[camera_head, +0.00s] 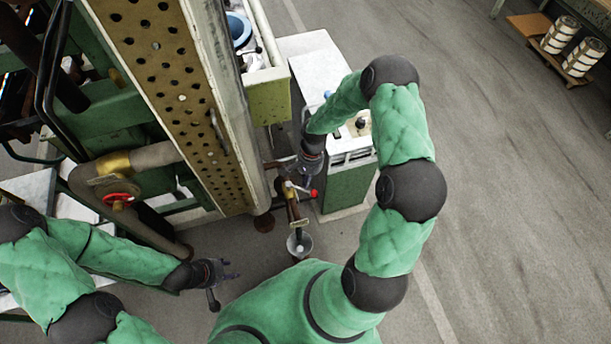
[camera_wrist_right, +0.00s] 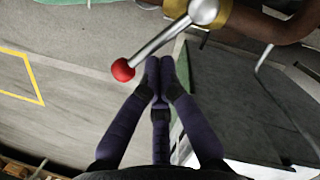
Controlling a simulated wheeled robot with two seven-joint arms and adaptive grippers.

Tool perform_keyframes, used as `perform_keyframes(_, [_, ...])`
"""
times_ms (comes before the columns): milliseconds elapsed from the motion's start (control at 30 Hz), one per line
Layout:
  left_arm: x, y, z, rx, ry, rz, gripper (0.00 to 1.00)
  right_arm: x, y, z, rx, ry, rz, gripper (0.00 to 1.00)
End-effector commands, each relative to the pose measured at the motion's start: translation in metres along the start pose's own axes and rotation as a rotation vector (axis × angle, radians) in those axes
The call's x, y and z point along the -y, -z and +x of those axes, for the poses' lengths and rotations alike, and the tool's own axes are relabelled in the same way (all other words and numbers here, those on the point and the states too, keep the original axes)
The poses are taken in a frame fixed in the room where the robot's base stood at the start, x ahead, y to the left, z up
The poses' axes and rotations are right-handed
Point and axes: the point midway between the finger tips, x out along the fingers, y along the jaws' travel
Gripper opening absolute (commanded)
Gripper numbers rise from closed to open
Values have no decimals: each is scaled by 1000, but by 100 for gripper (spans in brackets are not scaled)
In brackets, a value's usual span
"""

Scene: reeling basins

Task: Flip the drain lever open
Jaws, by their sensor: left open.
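The drain lever is a silver rod with a red ball knob (camera_head: 313,193) on a brass valve, low at the end of the perforated machine. In the right wrist view the lever (camera_wrist_right: 160,38) slants from the brass fitting at the upper right down to its red knob on the left. My right gripper (camera_wrist_right: 160,64) has its fingertips together just below the rod, with nothing between them; I cannot tell whether they touch it. In the head view the right gripper (camera_head: 298,167) is beside the valve, partly hidden. My left gripper (camera_head: 226,269) is open and empty over the floor at lower left.
A small cup (camera_head: 299,243) stands below the valve's pipe. The tall perforated panel (camera_head: 182,90) and a pipe with a red handwheel (camera_head: 118,201) are on the left. A green cabinet (camera_head: 347,186) stands close on the right.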

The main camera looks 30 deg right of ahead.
Motion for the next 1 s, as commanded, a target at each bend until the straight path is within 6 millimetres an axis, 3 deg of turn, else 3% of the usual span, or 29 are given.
perform_keyframes(700, [4,0,12,0,0,0,43,-8,-34,9,0,146,622,0])
perform_keyframes(1000, [6,1,16,0,0,0,43,-7,-40,10,1,160,689,0])
